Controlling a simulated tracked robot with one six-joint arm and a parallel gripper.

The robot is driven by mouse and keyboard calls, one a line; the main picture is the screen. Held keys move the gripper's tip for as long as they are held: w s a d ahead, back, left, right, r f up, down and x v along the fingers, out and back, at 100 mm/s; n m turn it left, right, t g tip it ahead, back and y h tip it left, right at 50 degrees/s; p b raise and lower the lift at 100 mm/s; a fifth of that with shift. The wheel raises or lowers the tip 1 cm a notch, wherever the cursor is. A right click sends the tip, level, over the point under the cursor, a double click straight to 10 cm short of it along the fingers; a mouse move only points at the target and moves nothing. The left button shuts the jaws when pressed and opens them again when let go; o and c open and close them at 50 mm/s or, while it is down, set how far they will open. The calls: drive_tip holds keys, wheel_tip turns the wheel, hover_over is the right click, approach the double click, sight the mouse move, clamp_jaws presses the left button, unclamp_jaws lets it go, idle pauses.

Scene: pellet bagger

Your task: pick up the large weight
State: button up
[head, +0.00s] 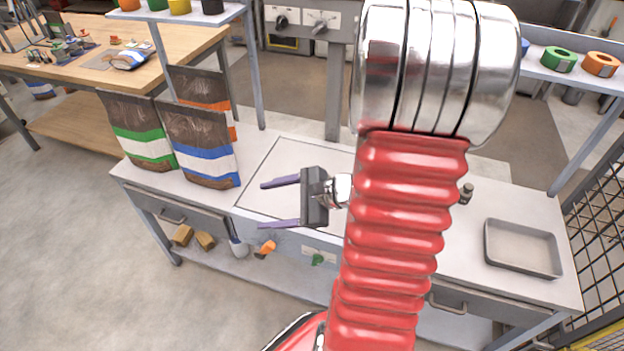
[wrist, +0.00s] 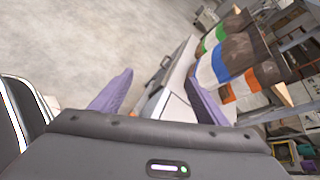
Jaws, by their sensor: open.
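A small dark metal weight (head: 466,192) stands on the grey workbench (head: 480,240), just right of my red arm in the head view. I cannot tell whether it is the large one, and my arm hides part of the bench beside it. My gripper (head: 261,205) is open and empty above the left part of the bench, its purple fingers pointing left, away from the weight. In the wrist view my open gripper (wrist: 158,80) has no weight between its fingers.
Pellet bags with green (head: 140,132), blue (head: 203,148) and orange (head: 208,95) stripes stand at the bench's left end. An empty grey tray (head: 522,250) sits at the right. Shelf posts rise behind; a mesh fence (head: 597,215) is at far right.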

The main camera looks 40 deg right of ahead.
drive_tip(key=s+d+f+m+t+h, duration=0.1)
drive_tip(key=s+d+f+m+h, duration=0.1)
drive_tip(key=d+m, duration=0.3)
drive_tip(key=s+d+f+m+h, duration=0.3)
drive_tip(key=d+f+m+h, duration=0.1)
drive_tip(key=d, duration=0.5)
drive_tip(key=s+d+f+m+t+h, duration=0.1)
drive_tip(key=s+d+f+m+h, duration=0.2)
drive_tip(key=d+f+m, duration=0.2)
drive_tip(key=shift+s+d+f+m+t+h, duration=0.15)
drive_tip(key=shift+d+m+h, duration=0.1)
drive_tip(key=shift+d, duration=0.3)
drive_tip(key=shift+w+d+f+m+t+h, duration=0.15)
drive_tip(key=shift+d+m, duration=0.1)
drive_tip(key=shift+d, duration=0.3)
drive_tip(key=shift+s+r, duration=0.1)
drive_tip(key=x, duration=0.8)
drive_tip(key=shift+a, duration=0.1)
drive_tip(key=shift+w, duration=0.3)
drive_tip(key=shift+w, duration=0.1)
drive_tip(key=shift+d+x, duration=0.2)
drive_tip(key=shift+x, duration=1.1)
drive_tip(key=shift+d+x, duration=0.25)
drive_tip(key=shift+x, duration=1.05)
